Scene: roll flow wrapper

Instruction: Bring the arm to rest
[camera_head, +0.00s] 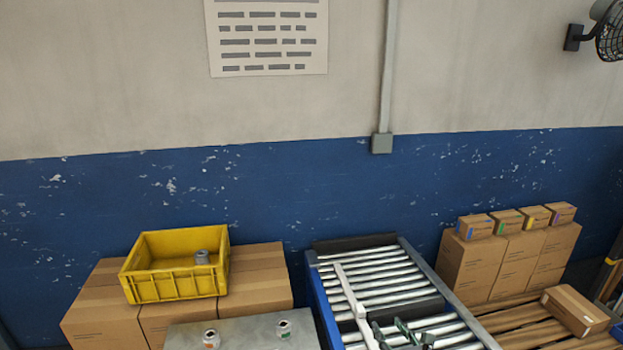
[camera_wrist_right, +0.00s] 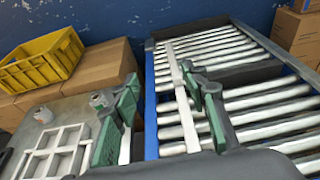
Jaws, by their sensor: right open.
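My right gripper (camera_head: 402,335) shows at the bottom edge of the head view, in front of the roller conveyor (camera_head: 370,270). In the right wrist view my right gripper (camera_wrist_right: 161,80) has its two green-padded fingers spread wide apart, and I see nothing held between them. The left finger is seen against the grey table and the right finger against the rollers. A pale diagonal bar (camera_wrist_right: 178,75) lies across the conveyor beyond the fingers. My left gripper is not in either view.
A grey table (camera_head: 245,333) with small cylindrical parts (camera_head: 211,339) stands left of the conveyor. A white compartment tray (camera_wrist_right: 60,148) lies on it. A yellow crate (camera_head: 175,285) sits on cartons (camera_head: 100,310). More cartons (camera_head: 480,265) and a wooden pallet (camera_head: 520,325) stand right.

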